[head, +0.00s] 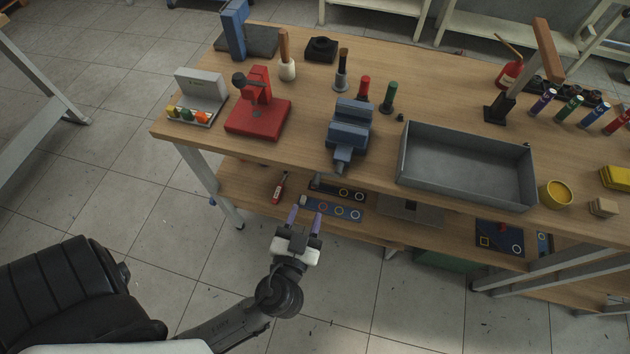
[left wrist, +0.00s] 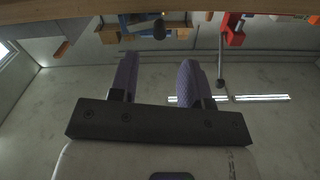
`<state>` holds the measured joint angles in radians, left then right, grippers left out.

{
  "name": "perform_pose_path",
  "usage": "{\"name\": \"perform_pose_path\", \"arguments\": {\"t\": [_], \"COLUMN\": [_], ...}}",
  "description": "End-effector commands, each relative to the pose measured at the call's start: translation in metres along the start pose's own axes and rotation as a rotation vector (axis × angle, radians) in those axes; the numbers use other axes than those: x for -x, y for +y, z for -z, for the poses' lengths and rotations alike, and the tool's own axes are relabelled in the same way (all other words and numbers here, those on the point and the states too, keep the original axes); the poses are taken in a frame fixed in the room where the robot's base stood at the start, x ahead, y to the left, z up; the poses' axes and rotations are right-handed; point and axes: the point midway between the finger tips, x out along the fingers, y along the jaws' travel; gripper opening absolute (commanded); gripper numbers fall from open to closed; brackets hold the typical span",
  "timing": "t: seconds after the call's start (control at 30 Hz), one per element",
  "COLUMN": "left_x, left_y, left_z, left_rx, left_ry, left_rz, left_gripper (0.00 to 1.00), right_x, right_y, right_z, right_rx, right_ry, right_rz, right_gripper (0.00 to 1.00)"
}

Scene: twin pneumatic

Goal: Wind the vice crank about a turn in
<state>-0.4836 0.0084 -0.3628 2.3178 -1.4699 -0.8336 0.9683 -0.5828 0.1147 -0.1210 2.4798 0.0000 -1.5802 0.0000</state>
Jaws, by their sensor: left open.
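The blue-grey vice (head: 349,128) stands at the front edge of the workbench in the head view. Its front end (head: 341,158) points out over the edge; the crank there is too small to make out clearly. My left gripper (head: 305,215) is open and empty, in front of the bench and below and left of the vice, apart from it. Its two purple fingers also show spread in the left wrist view (left wrist: 158,65), with nothing between them. A dark round knob (left wrist: 159,28) shows beyond them there; I cannot tell if it belongs to the crank. My right gripper is not in view.
A red press (head: 258,115) stands left of the vice and a grey open tray (head: 466,190) to its right. Several upright tools stand behind. A lower shelf (head: 240,190) holds flat panels near my gripper. The black chair (head: 75,300) is at lower left.

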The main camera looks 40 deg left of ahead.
Motion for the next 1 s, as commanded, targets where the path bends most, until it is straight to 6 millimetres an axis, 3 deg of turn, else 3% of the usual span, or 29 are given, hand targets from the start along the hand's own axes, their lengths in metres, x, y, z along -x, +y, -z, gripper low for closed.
{"name": "perform_pose_path", "arguments": {"t": [0.2, 0.43, 0.7, 1.0], "left_x": [-0.041, -0.071, -0.085, -0.086], "left_y": [0.0, 0.0, 0.0, 0.0], "left_z": [0.001, 0.0, -0.001, -0.001], "left_rx": [-0.001, -0.002, -0.001, -0.001], "left_ry": [0.002, 0.001, -0.002, -0.002], "left_rz": [0.002, 0.001, 0.001, 0.001], "left_gripper": [0.43, 0.43, 0.43, 0.43], "right_x": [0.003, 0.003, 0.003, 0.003], "right_y": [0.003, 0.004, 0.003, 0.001], "right_z": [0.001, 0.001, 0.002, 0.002], "right_rx": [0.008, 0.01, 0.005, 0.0], "right_ry": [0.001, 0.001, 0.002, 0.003], "right_rz": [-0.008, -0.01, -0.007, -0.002], "right_gripper": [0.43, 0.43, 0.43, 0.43]}}
